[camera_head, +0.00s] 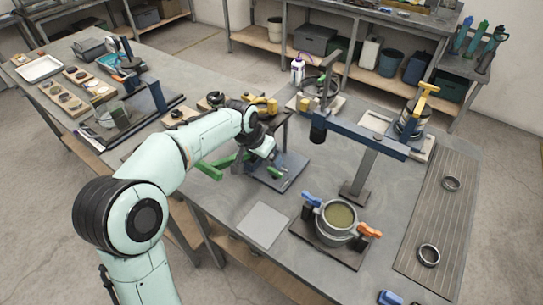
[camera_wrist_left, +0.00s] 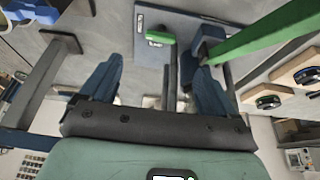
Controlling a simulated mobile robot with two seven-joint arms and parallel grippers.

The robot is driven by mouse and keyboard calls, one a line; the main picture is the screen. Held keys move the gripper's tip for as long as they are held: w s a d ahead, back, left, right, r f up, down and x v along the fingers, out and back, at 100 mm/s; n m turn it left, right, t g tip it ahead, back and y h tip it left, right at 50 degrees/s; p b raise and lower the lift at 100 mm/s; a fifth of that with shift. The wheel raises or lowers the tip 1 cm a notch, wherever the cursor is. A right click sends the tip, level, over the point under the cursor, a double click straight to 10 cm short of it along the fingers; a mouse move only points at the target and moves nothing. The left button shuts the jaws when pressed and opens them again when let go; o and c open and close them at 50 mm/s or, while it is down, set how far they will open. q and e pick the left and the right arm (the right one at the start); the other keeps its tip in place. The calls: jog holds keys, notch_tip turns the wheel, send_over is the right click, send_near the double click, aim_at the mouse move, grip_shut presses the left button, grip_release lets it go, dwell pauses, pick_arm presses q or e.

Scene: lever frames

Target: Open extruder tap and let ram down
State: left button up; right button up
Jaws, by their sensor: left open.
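My left gripper (camera_head: 265,152) is open at a small bench device with a dark base plate (camera_head: 283,180). A green lever (camera_head: 212,168) sticks out of it to the left, and a small green part (camera_head: 275,173) shows beside the gripper. In the wrist view the lever (camera_wrist_left: 275,30) runs to the upper right. The green part (camera_wrist_left: 160,39) lies beyond the open fingers (camera_wrist_left: 157,72). No grip on either is visible. Which part is the tap or ram is unclear, and my wrist hides part of the device. My right gripper is not in view.
A blue-armed stand (camera_head: 365,136) rises to the right. A pot (camera_head: 338,217) with blue and orange handles stands in front of it. A grey flat plate (camera_head: 263,225) lies on the bench. A grooved board (camera_head: 438,215) with rings is at the right.

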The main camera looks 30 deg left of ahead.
aim_at(274, 172)
pick_arm(q)
jog(key=x, duration=1.3)
jog(key=shift+w+r, duration=0.1)
jog(key=c, duration=1.1)
